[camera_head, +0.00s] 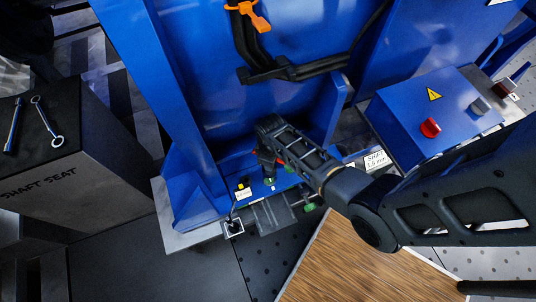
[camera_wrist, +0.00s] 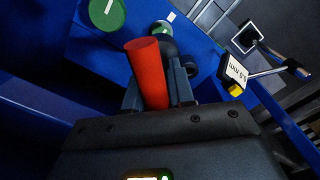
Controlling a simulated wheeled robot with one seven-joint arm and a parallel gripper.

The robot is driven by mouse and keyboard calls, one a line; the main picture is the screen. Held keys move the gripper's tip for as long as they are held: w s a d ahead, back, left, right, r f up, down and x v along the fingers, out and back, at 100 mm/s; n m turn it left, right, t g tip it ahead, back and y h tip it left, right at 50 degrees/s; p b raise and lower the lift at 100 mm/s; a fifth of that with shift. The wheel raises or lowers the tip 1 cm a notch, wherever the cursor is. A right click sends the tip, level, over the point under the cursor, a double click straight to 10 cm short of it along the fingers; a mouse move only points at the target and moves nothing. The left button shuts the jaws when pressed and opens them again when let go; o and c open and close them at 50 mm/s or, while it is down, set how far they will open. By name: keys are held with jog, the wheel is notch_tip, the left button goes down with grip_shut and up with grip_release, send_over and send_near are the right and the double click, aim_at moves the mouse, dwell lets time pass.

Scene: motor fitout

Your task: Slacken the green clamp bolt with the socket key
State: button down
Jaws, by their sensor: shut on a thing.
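My gripper (camera_wrist: 158,92) is shut on the red handle of the socket key (camera_wrist: 148,68) in the wrist view. The key's dark far end is near a partly hidden green part; I cannot tell whether it is seated on it. A green round bolt head (camera_wrist: 107,12) with a white line lies at the upper left of the wrist view, apart from the key. In the head view, my gripper (camera_head: 266,160) is low at the blue frame's foot, and a small green bolt (camera_head: 270,181) shows just below it. Which green part is the clamp bolt is unclear.
A gauge with a yellow part (camera_head: 242,187) and label stands left of the gripper. A blue control box (camera_head: 432,112) with a red knob is at right. Two tools, one a spanner (camera_head: 46,120), lie on the dark block (camera_head: 85,150) at left. Tall blue walls flank the work spot.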

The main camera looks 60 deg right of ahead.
jog(key=shift+r, duration=0.1)
jog(key=m, duration=0.3)
jog(key=shift+p, duration=0.35)
jog(key=m, duration=0.4)
jog(key=shift+m+p, duration=0.3)
jog(key=shift+m, duration=0.1)
jog(key=m, duration=0.7)
jog(key=shift+a+p, duration=0.15)
jog(key=shift+p, duration=0.25)
notch_tip(320, 180, down, 3)
jog(key=b, duration=0.2)
jog(key=shift+w+b, duration=0.1)
jog(key=shift+b, duration=0.25)
jog(key=shift+f+b, duration=1.15)
jog(key=shift+f, duration=0.2)
jog(key=shift+f+b, duration=1.2)
jog(key=shift+f, duration=0.2)
